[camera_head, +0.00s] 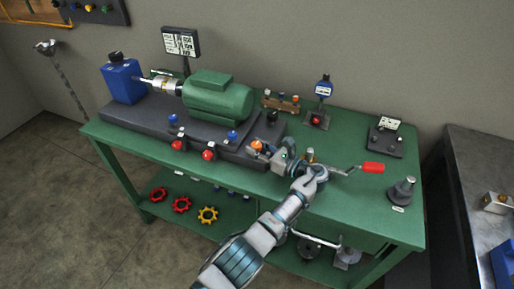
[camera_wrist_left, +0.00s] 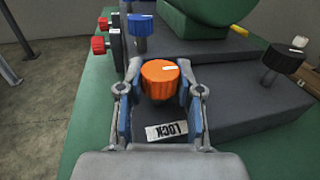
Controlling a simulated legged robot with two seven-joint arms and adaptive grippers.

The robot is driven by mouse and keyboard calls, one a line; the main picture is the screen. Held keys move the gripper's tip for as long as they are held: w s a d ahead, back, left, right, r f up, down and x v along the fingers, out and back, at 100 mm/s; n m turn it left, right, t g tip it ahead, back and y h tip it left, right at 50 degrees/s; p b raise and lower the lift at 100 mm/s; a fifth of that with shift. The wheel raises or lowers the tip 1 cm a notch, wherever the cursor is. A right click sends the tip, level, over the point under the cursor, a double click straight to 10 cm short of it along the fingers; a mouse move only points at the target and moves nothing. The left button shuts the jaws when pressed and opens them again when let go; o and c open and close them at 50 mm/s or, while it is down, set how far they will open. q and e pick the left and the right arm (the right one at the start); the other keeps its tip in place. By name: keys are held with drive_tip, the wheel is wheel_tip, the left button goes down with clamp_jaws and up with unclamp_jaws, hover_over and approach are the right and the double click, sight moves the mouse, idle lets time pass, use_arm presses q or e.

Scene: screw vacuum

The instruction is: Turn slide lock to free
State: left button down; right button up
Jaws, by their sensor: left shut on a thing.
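The slide lock is an orange knob (camera_wrist_left: 160,80) with a white pointer mark that points to the right in the left wrist view. It also shows as a small orange spot in the head view (camera_head: 256,146). A white label reading LOCK (camera_wrist_left: 167,131) lies in front of it, upside down in the wrist view. My left gripper (camera_head: 270,150) has its fingers on either side of the knob and is shut on it; its fingers show left and right of the knob in the wrist view (camera_wrist_left: 159,74). My right gripper is not in view.
A green motor (camera_head: 218,96) stands on a dark base behind the knob. Red knobs (camera_head: 208,155) and a blue knob (camera_wrist_left: 140,27) sit to the left. A black knob (camera_wrist_left: 284,60) is to the right. A red-handled crank (camera_head: 373,168) lies right of my wrist.

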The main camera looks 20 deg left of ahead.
use_arm(q)
drive_tip(key=shift+w+d+r, duration=0.1)
drive_tip(key=shift+r, duration=0.1)
drive_tip(key=c, duration=1.1)
unclamp_jaws()
drive_tip(key=o, duration=0.4)
drive_tip(key=shift+w+f, duration=0.1)
drive_tip(key=shift+c, duration=0.2)
drive_tip(key=shift+d, duration=0.15)
